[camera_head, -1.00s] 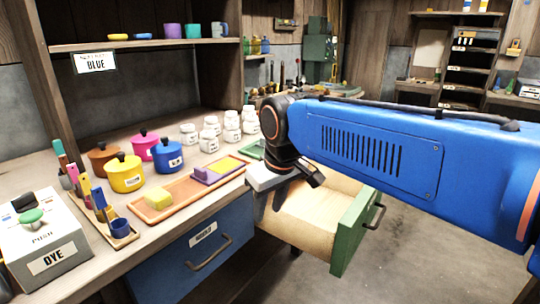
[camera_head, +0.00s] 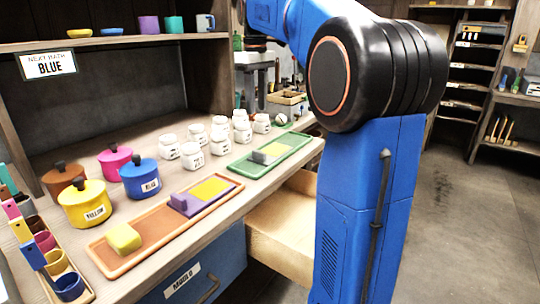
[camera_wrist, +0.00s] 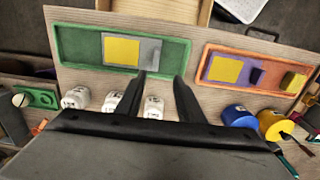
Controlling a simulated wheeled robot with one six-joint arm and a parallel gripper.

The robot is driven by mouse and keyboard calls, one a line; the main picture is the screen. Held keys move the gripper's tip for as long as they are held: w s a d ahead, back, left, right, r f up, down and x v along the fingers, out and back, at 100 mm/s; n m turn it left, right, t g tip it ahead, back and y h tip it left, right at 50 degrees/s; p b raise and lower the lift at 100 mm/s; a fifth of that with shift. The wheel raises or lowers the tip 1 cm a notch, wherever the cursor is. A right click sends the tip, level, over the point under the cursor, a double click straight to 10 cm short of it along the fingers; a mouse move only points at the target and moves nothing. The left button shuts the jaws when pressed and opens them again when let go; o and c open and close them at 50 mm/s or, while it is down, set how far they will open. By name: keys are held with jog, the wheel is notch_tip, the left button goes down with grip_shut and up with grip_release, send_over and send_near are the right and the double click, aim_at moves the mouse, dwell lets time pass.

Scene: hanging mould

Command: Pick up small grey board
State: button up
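The small grey board (camera_wrist: 151,55) lies in the green tray (camera_wrist: 66,52) beside a yellow square (camera_wrist: 121,50) in the wrist view. In the head view a grey raised piece and a yellow piece show in the green tray (camera_head: 243,168). My gripper (camera_wrist: 159,77) is open and empty, its two dark fingers apart above the bench. In the picture the fingertips point to the tray's lower edge, close to the grey board. In the head view my gripper hangs above the back of the bench, partly hidden by my arm.
An orange tray (camera_head: 143,255) with a purple board (camera_head: 186,205) and yellow block (camera_head: 123,238) lies nearby. White jars (camera_head: 191,155) stand behind the green tray. Coloured pots, including a yellow one (camera_head: 88,211), stand left. An open drawer (camera_head: 283,237) juts out below the bench.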

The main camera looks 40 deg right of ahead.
send_over(259, 151)
jog(key=f, duration=1.1)
jog(key=shift+a+f, duration=0.2)
jog(key=shift+f, duration=0.15)
jog(key=shift+d+f, duration=0.2)
jog(key=shift+f, duration=2.55)
jog(key=shift+c, duration=0.3)
grip_shut()
